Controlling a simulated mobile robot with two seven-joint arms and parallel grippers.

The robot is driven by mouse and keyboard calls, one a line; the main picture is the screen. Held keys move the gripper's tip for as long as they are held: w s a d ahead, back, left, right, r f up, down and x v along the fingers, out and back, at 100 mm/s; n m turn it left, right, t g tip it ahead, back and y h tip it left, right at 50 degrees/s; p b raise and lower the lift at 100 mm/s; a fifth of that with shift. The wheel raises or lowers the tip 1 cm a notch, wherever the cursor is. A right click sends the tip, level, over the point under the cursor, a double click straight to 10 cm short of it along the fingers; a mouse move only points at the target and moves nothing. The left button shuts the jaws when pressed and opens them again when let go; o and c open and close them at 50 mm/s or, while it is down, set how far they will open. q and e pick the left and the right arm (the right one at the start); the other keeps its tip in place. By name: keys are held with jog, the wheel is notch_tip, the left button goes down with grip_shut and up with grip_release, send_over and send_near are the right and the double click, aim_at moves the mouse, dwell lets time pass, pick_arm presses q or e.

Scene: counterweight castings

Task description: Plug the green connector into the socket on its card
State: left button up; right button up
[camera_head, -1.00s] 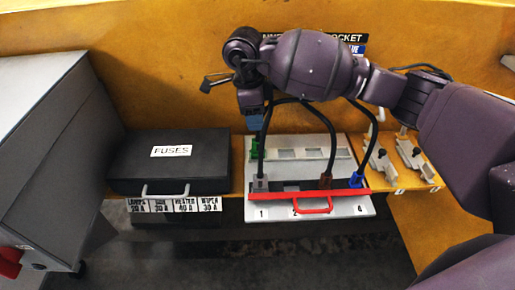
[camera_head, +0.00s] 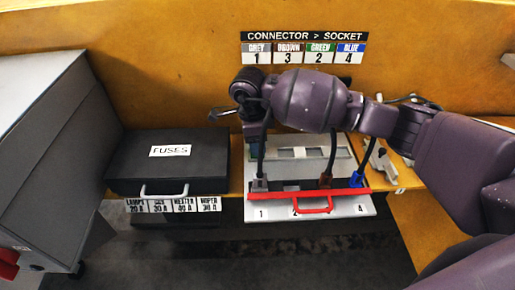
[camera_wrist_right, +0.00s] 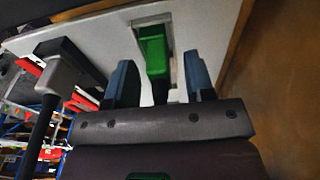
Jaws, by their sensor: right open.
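The green connector (camera_wrist_right: 153,52) stands in a slot at the back of the white panel (camera_head: 338,168). My right gripper (camera_wrist_right: 159,74) is open, with one blue fingertip on each side of the green connector in the right wrist view. In the head view my right gripper (camera_head: 254,138) hangs at the panel's back left corner and hides most of that connector. The card (camera_head: 304,47) on the back wall pairs green with 2. Socket 2 (camera_head: 292,188), in the front row, has no plug in it. My left gripper is out of view.
The grey plug (camera_head: 259,184), brown plug (camera_head: 325,180) and blue plug (camera_head: 357,179) stand in the front row, with black cables rising from them. A red handle bar (camera_head: 314,208) runs along the panel's front. A black FUSES case (camera_head: 168,163) stands to the left.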

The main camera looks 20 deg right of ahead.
grip_shut()
